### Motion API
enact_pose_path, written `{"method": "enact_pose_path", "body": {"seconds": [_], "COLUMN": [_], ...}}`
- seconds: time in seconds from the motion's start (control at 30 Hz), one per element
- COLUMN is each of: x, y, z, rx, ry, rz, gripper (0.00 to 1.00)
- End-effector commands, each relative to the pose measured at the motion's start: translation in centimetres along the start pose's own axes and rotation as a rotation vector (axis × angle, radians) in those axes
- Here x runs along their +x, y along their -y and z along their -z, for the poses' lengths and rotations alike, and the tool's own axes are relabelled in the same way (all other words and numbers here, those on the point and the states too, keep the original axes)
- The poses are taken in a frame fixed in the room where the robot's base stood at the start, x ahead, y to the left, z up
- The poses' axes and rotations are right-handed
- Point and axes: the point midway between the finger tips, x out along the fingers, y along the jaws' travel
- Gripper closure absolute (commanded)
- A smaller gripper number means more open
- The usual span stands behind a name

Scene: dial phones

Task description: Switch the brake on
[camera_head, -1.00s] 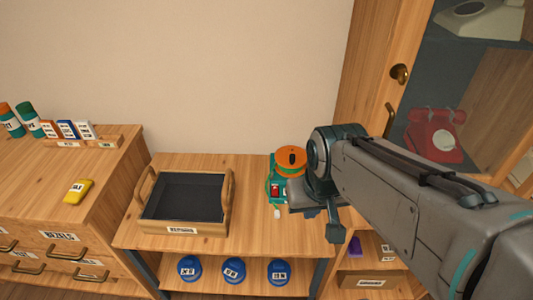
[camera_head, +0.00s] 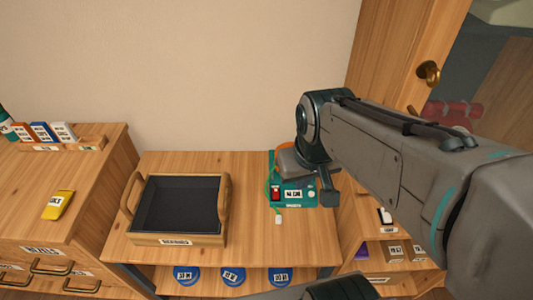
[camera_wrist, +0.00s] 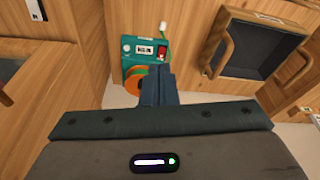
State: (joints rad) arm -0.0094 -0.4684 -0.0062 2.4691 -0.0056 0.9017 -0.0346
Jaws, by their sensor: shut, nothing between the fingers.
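A teal box (camera_head: 299,203) with a red switch (camera_head: 276,194), a white display label and a pale round button stands on the wooden counter. Its orange disc (camera_head: 286,147) is mostly hidden behind my arm. In the wrist view, the teal box (camera_wrist: 130,50) shows ahead of my gripper (camera_wrist: 158,72), with the red switch (camera_wrist: 162,49) just above the fingertips in the picture. The orange disc (camera_wrist: 133,78) shows beside the fingers. My gripper is shut and empty. I cannot tell whether the fingertips touch the box. The switch's position is too small to read.
A black-lined wooden tray (camera_head: 182,238) stands left of the box. A green cord with a white end (camera_head: 278,220) hangs at the box's front. Blue round items (camera_head: 232,276) sit on the shelf below.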

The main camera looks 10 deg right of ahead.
Motion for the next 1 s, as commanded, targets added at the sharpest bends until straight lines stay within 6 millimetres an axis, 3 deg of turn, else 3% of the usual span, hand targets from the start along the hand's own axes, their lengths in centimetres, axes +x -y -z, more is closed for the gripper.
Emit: {"method": "enact_pose_path", "body": {"seconds": [0.37,0.7,0.83,1.0], "x": [8.2,16.9,19.4,20.8], "y": [-0.3,-0.7,-0.8,-0.8], "z": [7.5,14.3,16.0,17.1], "rx": [-0.540,-1.068,-1.211,-1.310], "ry": [0.093,0.165,0.182,0.191], "rz": [0.042,0.117,0.142,0.161], "gripper": [1.00,1.00,1.00,1.00]}}
